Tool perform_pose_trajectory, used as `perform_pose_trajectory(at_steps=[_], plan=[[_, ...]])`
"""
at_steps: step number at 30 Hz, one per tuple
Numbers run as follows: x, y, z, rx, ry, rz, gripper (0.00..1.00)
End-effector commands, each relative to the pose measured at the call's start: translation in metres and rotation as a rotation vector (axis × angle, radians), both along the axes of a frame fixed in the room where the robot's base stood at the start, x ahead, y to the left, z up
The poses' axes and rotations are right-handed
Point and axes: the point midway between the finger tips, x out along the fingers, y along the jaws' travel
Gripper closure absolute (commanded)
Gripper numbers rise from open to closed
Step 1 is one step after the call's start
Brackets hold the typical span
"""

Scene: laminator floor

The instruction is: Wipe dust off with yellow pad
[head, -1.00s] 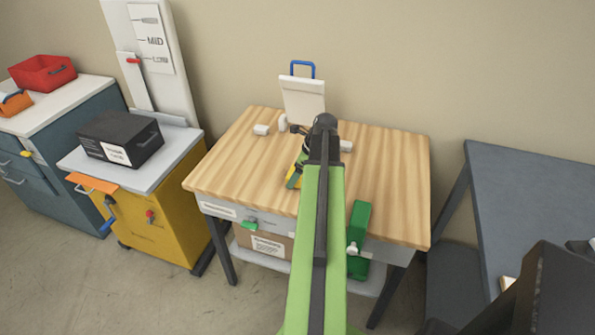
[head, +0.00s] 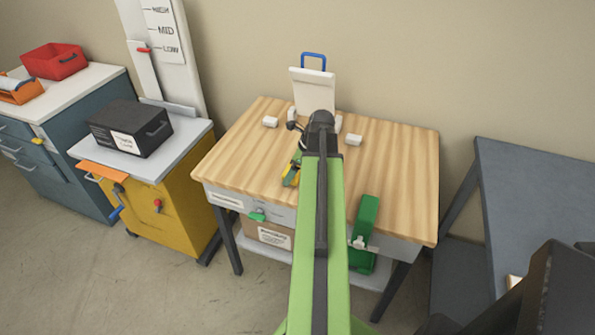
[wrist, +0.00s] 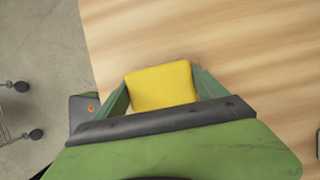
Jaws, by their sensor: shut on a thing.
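My gripper (wrist: 161,90) is shut on the yellow pad (wrist: 162,86), which sits between its two green fingers in the wrist view. My arm hides part of the gripper there. I cannot tell whether the pad touches the wood. No dust can be made out on the bare wood in view.
A white upright panel (head: 312,90) with a blue handle stands at the table's back, with small white blocks (head: 353,140) near it. A green clamp-like piece (head: 366,225) is at the front right edge. A yellow cabinet (head: 175,210) with a black box (head: 130,128) stands left; a grey table (head: 530,190) stands right.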

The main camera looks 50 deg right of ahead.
Motion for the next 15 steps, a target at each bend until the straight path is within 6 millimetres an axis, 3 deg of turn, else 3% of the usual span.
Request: perform_pose_trajectory(at_steps=[15], plan=[[0.011,-0.037,-0.003,0.0,0.0,0.0,0.51]])
